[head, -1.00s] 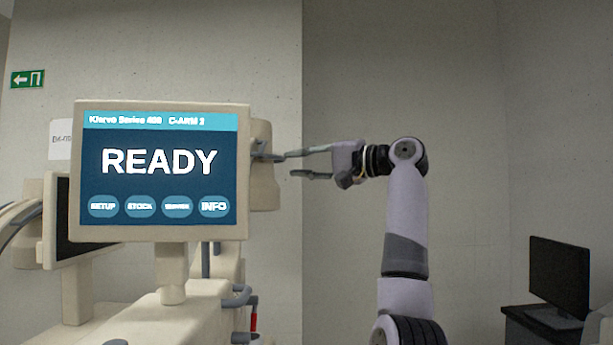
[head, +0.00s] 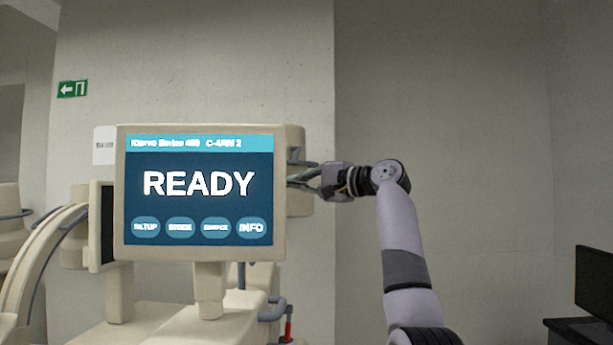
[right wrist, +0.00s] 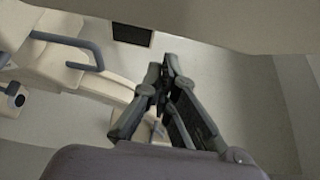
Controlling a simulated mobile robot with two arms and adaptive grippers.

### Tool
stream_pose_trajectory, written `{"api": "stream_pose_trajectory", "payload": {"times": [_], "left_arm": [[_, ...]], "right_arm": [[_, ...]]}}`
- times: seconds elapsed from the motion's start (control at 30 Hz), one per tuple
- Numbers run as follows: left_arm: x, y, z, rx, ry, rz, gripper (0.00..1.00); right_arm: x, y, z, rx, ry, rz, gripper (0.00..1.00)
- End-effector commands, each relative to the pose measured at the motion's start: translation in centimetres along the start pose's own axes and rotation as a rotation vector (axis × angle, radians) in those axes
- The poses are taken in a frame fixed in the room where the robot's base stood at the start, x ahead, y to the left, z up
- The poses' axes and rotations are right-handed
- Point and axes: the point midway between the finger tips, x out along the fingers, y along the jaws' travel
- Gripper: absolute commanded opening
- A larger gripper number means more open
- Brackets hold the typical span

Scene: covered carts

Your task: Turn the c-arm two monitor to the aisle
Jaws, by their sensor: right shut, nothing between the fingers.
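The C-arm 2 monitor (head: 199,192) stands left of centre in the head view on a beige post. Its lit blue screen faces me and reads READY, with C-ARM 2 in its top bar. My right gripper (head: 296,180) is at the monitor's right side, level with the upper half of the screen. Its fingers are shut and empty. A grey handle (head: 303,162) shows beside the fingertips; I cannot tell whether they touch it. In the right wrist view the fingers (right wrist: 163,80) come together below a beige edge. My left gripper is not in view.
A second dark screen (head: 101,225) and a curved beige arm (head: 35,262) stand behind on the left. The beige cart (head: 185,328) is below the monitor. A black desk monitor (head: 595,282) stands at the far right. Bare wall fills the space behind my right arm.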

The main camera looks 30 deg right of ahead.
Motion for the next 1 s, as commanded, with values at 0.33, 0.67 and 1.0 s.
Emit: {"api": "stream_pose_trajectory", "payload": {"times": [0.33, 0.67, 1.0], "left_arm": [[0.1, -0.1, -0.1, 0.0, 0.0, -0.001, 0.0], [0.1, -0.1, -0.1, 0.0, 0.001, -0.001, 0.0], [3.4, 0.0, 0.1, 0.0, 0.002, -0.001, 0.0]], "right_arm": [[-1.5, 0.2, 1.8, -0.001, 0.0, 0.002, 0.0], [-1.6, 0.2, 2.0, 0.0, 0.0, 0.002, 0.0], [-2.5, 0.7, 4.0, -0.005, 0.082, 0.0, 0.0]]}}
